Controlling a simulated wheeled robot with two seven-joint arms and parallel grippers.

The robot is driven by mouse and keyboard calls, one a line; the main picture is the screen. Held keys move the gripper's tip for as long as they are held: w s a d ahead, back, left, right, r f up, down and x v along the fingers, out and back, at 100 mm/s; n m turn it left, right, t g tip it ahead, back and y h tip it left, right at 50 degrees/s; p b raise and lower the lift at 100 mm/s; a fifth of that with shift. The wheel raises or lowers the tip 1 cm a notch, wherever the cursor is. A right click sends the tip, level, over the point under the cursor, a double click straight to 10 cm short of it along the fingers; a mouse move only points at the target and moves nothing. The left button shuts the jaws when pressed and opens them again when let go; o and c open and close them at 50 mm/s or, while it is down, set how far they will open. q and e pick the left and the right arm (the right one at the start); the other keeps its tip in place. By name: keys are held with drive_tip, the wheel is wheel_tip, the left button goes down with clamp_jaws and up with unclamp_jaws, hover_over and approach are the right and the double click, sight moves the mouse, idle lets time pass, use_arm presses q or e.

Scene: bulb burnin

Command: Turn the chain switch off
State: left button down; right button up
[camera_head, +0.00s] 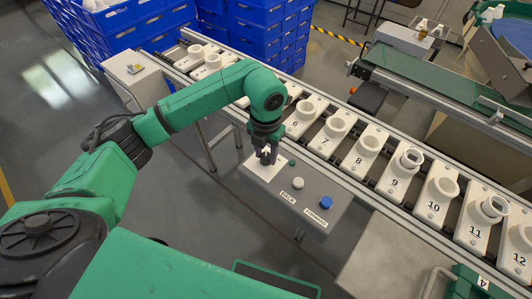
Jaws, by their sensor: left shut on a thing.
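My left gripper (266,157) points down over the far left end of a grey control box. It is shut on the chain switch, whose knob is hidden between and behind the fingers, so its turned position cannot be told. A white plate (257,171) shows around the fingers. On the same box (322,213) are a small green part (292,162) beside the gripper, a white button (298,183) labelled BACK and a blue button (325,202) labelled FORWARD. My right gripper is not in view.
A conveyor runs behind the box with numbered white socket plates (434,212); some sockets hold clear-looking pieces. Blue crates (262,35) stand at the back left. A green conveyor belt (445,85) lies at the back right. A grey surface (385,265) is right of the box.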

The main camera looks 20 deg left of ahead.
sight(266, 156)
use_arm(q)
drive_tip(key=shift+w+r+n, duration=0.1)
drive_tip(key=shift+r+n, duration=0.05)
drive_tip(key=shift+n, duration=0.15)
drive_tip(key=c, duration=0.6)
unclamp_jaws()
drive_tip(key=shift+o, duration=0.8)
wheel_tip(266, 156, up, 14)
drive_tip(key=shift+r+b, duration=0.25)
drive_tip(key=shift+b, duration=0.05)
